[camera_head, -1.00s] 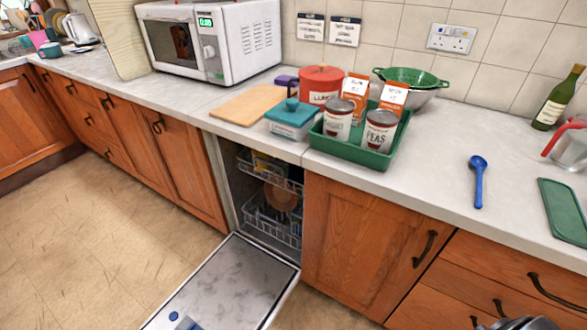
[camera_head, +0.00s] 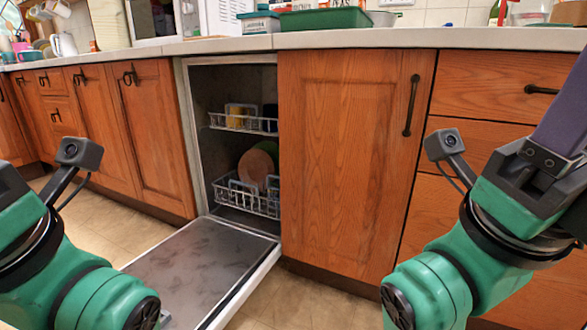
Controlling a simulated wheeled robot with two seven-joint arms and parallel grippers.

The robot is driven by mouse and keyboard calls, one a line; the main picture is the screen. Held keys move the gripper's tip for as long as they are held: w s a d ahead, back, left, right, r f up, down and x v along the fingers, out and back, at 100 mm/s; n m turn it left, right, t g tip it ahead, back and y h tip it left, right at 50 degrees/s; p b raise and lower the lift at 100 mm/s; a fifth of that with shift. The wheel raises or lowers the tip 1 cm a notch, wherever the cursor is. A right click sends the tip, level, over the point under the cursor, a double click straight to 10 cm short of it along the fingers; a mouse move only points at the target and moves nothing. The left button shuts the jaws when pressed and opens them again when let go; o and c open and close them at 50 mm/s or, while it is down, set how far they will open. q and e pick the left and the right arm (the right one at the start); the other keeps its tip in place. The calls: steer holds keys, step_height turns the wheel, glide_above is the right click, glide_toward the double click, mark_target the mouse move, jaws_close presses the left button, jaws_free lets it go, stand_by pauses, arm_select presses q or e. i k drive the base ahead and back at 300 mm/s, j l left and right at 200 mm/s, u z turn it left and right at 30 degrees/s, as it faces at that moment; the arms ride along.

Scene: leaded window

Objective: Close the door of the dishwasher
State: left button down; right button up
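The dishwasher (camera_head: 196,150) stands open between wooden cabinets. Its door (camera_head: 200,262) is folded down in front of the opening, low above the floor, inner face up; my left arm hides its near left part. The upper rack (camera_head: 243,124) and lower rack (camera_head: 246,197) sit inside the cavity. A brown plate (camera_head: 256,165) stands in the lower rack. My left gripper (camera_head: 10,187) is cut off at the left edge, left of the door. My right gripper (camera_head: 530,180) is at the right, in front of the drawers, away from the door. Neither gripper's fingertips show clearly.
A cabinet door (camera_head: 340,160) with a dark handle is right of the opening, with drawers (camera_head: 485,85) beyond it. The countertop edge (camera_head: 370,38) runs above, carrying a green tray (camera_head: 325,19). Floor (camera_head: 285,300) shows right of the dishwasher door.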

mark_target(202, 274)
steer(key=k+u, duration=0.15)
steer(key=u, duration=0.3)
steer(key=k+u, duration=0.15)
steer(key=u, duration=0.35)
steer(key=k+u, duration=0.15)
steer(key=u, duration=0.3)
